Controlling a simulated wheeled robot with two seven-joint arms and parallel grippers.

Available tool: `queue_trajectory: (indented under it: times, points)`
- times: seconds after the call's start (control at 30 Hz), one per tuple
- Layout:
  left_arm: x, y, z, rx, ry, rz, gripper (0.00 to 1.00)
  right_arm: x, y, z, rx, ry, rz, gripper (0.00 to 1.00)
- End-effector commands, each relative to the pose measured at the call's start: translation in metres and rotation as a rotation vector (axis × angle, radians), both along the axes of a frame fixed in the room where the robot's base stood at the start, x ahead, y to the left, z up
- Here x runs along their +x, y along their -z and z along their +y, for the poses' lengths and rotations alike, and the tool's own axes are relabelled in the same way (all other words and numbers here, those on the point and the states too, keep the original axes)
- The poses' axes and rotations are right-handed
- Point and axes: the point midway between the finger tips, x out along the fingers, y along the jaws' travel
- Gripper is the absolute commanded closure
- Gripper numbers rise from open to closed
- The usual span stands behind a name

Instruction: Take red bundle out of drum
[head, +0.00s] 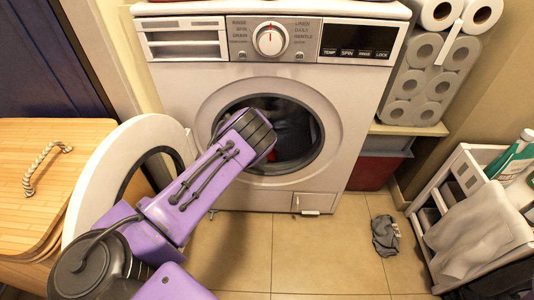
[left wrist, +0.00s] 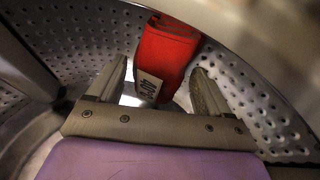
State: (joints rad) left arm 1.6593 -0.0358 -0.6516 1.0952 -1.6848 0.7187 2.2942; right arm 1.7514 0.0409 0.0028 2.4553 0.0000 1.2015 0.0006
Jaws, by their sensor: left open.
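The washing machine (head: 180,85) stands with its round door (head: 105,170) swung open to the left. My left arm reaches into the drum opening, and its gripper is hidden inside in the head view. In the left wrist view the left gripper (left wrist: 155,90) is open inside the perforated metal drum (left wrist: 75,40). The red bundle (left wrist: 165,50), with a white printed label, lies just beyond and between the two fingers. I cannot tell whether the fingers touch it. Dark contents show dimly in the opening in the head view. My right gripper is not in view.
A wooden hamper (head: 60,160) with a rope handle stands left of the door. A grey cloth (head: 385,235) lies on the tiled floor. A white cart (head: 470,180) with a towel stands right. Paper rolls (head: 425,80) are stacked at back right. The floor before the washer is mostly clear.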

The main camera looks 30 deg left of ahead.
Motion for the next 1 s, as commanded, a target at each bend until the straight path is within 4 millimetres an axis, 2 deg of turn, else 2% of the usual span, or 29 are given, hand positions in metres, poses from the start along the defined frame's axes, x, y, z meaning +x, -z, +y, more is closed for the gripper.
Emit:
queue_trajectory:
  times: [0.03,0.1,0.37,0.4,0.47,0.5,0.53,0.83,1.0]
  points:
    - [0.004,0.016,0.002,0.001,0.001,0.001,0.21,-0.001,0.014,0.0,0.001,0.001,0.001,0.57]
    - [0.009,0.023,0.002,0.001,0.0,0.001,0.21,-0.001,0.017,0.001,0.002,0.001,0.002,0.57]
    - [0.013,0.023,0.001,0.0,-0.003,0.0,0.21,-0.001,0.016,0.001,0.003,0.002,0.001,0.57]
    - [0.013,0.023,0.001,0.0,-0.003,0.0,0.24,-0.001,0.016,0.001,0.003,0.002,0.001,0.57]
    - [0.013,0.023,0.001,0.0,-0.003,0.0,0.43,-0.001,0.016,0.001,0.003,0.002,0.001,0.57]
    - [0.013,0.023,0.001,0.0,-0.003,0.0,0.56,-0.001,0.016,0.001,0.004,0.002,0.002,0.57]
    - [0.012,0.023,0.001,0.0,-0.003,0.0,0.63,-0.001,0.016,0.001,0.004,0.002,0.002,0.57]
    - [0.012,0.021,0.001,0.0,-0.003,0.0,0.63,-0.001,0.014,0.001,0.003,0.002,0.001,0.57]
    - [0.013,-0.001,0.001,0.001,-0.003,-0.001,0.63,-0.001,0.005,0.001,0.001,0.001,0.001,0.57]
